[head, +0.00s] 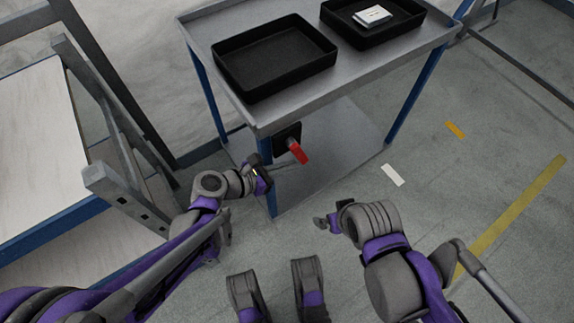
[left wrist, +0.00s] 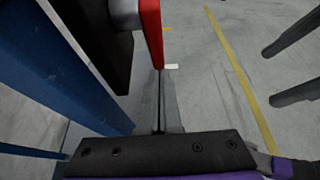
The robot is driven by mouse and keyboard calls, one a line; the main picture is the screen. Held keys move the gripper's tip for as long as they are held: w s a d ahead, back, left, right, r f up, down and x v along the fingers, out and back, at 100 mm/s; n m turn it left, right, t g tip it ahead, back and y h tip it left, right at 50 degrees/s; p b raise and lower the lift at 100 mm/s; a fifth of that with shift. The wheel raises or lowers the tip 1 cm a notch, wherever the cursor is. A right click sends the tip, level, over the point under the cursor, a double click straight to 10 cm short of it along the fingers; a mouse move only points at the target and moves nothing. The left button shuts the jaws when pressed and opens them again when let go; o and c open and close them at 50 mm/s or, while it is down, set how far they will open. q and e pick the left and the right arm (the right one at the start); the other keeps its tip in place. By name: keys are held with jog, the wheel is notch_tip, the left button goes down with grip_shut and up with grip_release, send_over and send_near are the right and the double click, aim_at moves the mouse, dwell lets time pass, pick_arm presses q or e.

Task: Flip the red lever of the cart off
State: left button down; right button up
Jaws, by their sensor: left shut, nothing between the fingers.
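The red lever (head: 299,153) sticks out from a black box (head: 284,136) under the front edge of the cart (head: 300,106), slanting down to the right. My left gripper (head: 300,163) is shut and empty, its thin fingers reaching right just below the lever. In the left wrist view, the red lever (left wrist: 151,30) is at top centre, and the shut fingers of my left gripper (left wrist: 160,76) point toward its lower end. Whether they touch I cannot tell. My right gripper (head: 326,221) is low and right, apart from the cart; its fingers are too small to read.
Two black trays (head: 232,88) stand on the cart top, and a white box (head: 371,16) lies in the right one. A blue cart leg (head: 268,190) is close to my left gripper. A blue-edged rack (head: 40,235) stands left.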

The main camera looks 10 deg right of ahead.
aim_at(300, 160)
pick_arm(q)
jog(key=shift+w+d+f, duration=0.1)
jog(key=shift+w+d, duration=0.05)
jog(key=shift+d, duration=0.3)
dwell(0.5)
jog(key=shift+w+d, duration=0.25)
jog(key=shift+d, duration=0.4)
jog(key=shift+w+d, duration=0.2)
jog(key=shift+d, duration=0.45)
jog(key=shift+v, duration=0.85)
jog(key=shift+a+f, duration=0.1)
jog(key=shift+f, duration=0.05)
